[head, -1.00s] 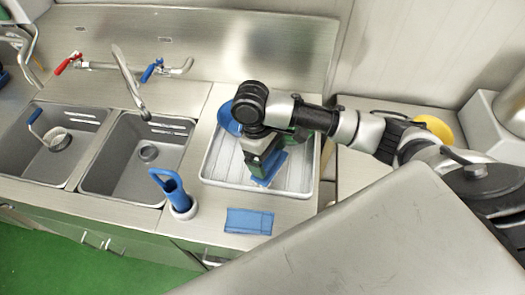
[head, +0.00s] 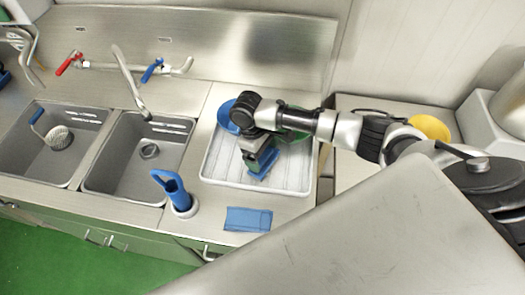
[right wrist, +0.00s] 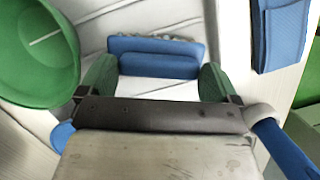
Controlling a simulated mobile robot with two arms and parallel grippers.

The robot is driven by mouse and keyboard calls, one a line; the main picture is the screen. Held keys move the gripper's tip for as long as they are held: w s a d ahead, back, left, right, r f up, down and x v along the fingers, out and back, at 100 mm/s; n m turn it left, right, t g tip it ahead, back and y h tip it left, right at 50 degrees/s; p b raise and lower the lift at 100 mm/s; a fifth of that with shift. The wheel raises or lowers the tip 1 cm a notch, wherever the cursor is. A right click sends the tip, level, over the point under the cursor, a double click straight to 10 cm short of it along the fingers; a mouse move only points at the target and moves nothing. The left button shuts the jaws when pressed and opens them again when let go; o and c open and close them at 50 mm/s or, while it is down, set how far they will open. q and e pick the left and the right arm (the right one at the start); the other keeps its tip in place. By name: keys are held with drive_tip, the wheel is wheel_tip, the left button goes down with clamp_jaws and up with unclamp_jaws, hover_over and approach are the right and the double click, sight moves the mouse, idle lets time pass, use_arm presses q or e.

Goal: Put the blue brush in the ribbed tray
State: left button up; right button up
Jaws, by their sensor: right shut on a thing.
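The blue brush (head: 263,167) is a small blue block with a pale bristle edge. My right gripper (head: 258,160) is shut on it, with the brush between the two green fingers (right wrist: 155,82) in the right wrist view, where the brush (right wrist: 155,58) also shows. The brush is over the floor of the white ribbed tray (head: 225,179), inside its rim as seen from the head. I cannot tell whether it touches the tray floor. My left gripper is not in view.
A blue round dish (head: 224,117) and a green bowl (right wrist: 35,50) are at the tray's back. A blue cloth (head: 248,219) lies in front, and a blue upright holder (head: 174,190) stands front left. Two sinks (head: 135,165) are left. A yellow round thing (head: 430,127) is at right.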

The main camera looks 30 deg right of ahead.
drive_tip(key=shift+f, duration=0.1)
drive_tip(key=o, duration=0.9)
drive_tip(key=shift+c, duration=0.2)
drive_tip(key=b+v, duration=0.2)
drive_tip(key=v, duration=1)
drive_tip(key=shift+s, duration=0.1)
